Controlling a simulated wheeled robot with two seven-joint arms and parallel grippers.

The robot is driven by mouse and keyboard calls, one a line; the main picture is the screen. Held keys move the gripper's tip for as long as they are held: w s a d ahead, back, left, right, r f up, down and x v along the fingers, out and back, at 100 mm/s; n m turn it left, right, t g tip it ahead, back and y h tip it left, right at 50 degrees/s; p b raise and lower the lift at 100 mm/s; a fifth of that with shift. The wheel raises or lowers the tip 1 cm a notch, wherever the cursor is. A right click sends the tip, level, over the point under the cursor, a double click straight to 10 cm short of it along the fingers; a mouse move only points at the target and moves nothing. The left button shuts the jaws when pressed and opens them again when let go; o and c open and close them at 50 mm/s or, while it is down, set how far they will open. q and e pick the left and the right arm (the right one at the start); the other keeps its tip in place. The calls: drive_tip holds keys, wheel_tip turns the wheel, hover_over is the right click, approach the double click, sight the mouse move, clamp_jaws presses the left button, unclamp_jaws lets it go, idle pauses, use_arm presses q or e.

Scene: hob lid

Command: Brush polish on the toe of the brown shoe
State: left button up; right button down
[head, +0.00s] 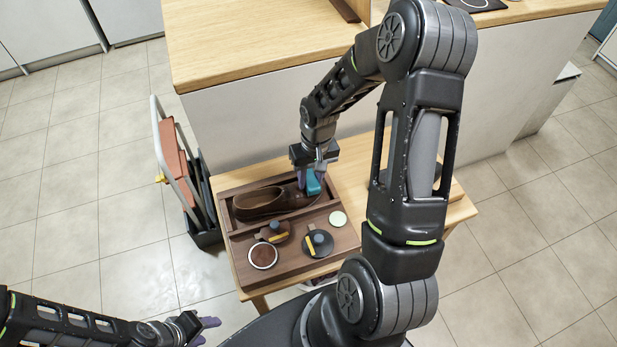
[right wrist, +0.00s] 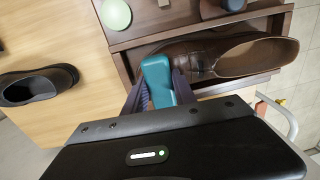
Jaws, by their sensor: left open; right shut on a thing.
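The brown shoe (head: 262,203) lies in the long back compartment of a wooden tray (head: 291,281), its opening to the left and its toe to the right. It also shows in the right wrist view (right wrist: 232,53). My right gripper (head: 312,181) is shut on a teal brush (right wrist: 157,80) at the toe end of the shoe. The brush hides part of the toe; I see no bristles and cannot tell whether it touches the leather. My left gripper (head: 207,328) is open and empty at the lower left, away from the table.
A black shoe (right wrist: 38,85) stands on the table beyond the tray. A counter (head: 240,50) rises behind.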

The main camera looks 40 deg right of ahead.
drive_tip(key=shift+s+d+f, duration=0.1)
drive_tip(key=shift+s+d, duration=0.05)
drive_tip(key=shift+d, duration=0.4)
drive_tip(key=shift+a, duration=0.1)
drive_tip(key=shift+a, duration=0.9)
drive_tip(key=shift+f, duration=0.1)
drive_tip(key=shift+s+d, duration=0.1)
drive_tip(key=shift+d, duration=0.8)
drive_tip(key=shift+w+a+r, duration=0.15)
drive_tip(key=shift+a, duration=0.25)
drive_tip(key=shift+w+a+r, duration=0.1)
drive_tip(key=shift+w+a, duration=0.05)
drive_tip(key=shift+a, duration=0.25)
